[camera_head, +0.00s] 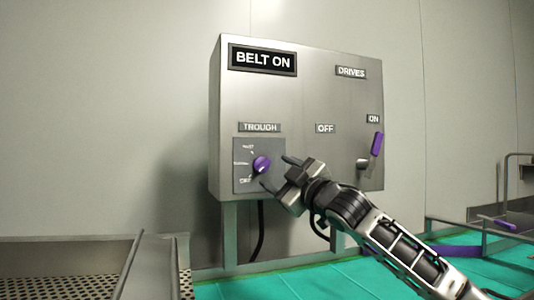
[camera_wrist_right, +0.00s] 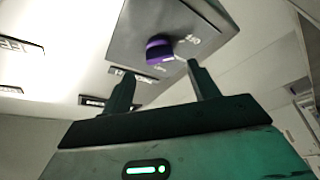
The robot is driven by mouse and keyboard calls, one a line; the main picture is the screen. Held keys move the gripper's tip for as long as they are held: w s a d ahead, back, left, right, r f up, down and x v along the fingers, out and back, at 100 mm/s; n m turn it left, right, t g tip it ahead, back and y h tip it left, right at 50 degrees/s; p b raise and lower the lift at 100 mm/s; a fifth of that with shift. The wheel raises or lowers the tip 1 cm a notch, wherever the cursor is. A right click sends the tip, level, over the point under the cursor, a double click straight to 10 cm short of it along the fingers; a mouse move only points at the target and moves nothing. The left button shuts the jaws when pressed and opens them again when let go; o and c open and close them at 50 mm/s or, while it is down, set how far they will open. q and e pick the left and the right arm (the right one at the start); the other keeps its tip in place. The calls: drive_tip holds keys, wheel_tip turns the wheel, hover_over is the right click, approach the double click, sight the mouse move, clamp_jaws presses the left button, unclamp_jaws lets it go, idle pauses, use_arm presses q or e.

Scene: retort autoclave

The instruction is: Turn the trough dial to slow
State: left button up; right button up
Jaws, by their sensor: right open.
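The trough dial (camera_head: 261,165) is a purple round knob on a small square plate (camera_head: 243,183) under the TROUGH label (camera_head: 259,127). Small markings run along the left of the plate, too small to read surely. My right gripper (camera_head: 276,172) is open, just right of the dial, with its fingers pointing toward it. In the right wrist view the dial (camera_wrist_right: 160,50) shows ahead of and between the two open fingertips (camera_wrist_right: 160,78); I see no contact. My left gripper is not in view.
The grey control box (camera_head: 300,100) carries a BELT ON sign (camera_head: 263,60). A purple-handled lever (camera_head: 377,145) stands at its right, by the ON label (camera_head: 374,119). Below are a green floor (camera_head: 290,285) and a perforated metal trough (camera_head: 60,288) at left.

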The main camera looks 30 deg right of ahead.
sight(265, 167)
drive_tip(key=p+x, duration=0.1)
drive_tip(key=x, duration=0.4)
drive_tip(key=shift+w+p, duration=0.15)
drive_tip(key=shift+p, duration=0.25)
drive_tip(key=shift+f, duration=0.15)
drive_tip(key=c, duration=1)
